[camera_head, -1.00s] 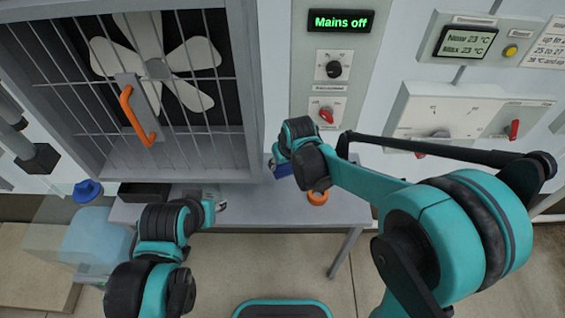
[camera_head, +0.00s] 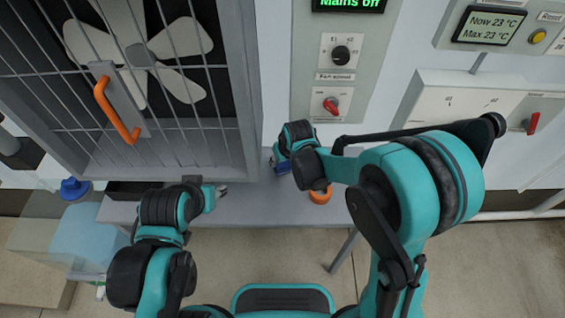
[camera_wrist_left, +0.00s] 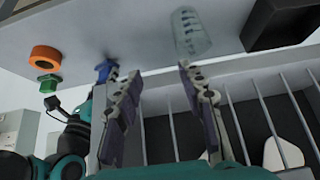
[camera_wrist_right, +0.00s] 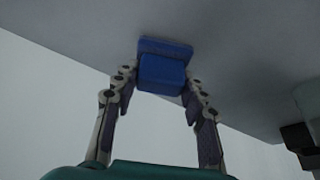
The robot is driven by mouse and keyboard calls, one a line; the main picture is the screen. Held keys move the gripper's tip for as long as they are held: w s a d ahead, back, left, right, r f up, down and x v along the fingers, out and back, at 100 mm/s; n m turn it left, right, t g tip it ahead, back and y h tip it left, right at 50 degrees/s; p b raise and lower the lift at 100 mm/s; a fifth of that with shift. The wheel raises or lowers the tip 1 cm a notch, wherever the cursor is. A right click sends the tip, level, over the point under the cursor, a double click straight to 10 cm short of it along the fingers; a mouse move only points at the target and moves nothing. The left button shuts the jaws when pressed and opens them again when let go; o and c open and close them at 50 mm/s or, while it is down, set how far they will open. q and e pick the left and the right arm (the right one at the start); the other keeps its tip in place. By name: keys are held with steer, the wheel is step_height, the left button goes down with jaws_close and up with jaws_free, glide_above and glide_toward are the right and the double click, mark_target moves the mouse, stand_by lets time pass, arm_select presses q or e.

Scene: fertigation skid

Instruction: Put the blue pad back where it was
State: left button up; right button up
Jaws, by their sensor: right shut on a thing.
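The blue pad (camera_wrist_right: 162,72) is between the fingertips of my right gripper (camera_wrist_right: 160,82), which is shut on it. In the head view the pad (camera_head: 282,167) shows as a small blue patch at the bench, left of an orange ring (camera_head: 320,196). It lies close against the grey bench top (camera_wrist_right: 90,35); I cannot tell whether it bears on it. My left gripper (camera_wrist_left: 157,82) is open and empty near the bench, left of the pad in the head view (camera_head: 222,191). The left wrist view also shows the pad (camera_wrist_left: 104,70).
A clear beaker (camera_wrist_left: 190,33) and a black tray (camera_wrist_left: 283,22) are on the bench. A green piece (camera_wrist_left: 48,83) shows by the orange ring. The barred fan guard (camera_head: 120,100) with an orange handle (camera_head: 117,112) stands behind. A panel (camera_head: 338,75) carries knobs and a "Mains off" display.

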steer(key=shift+f, duration=0.4)
steer(key=shift+r, duration=0.1)
steer(key=o, duration=1)
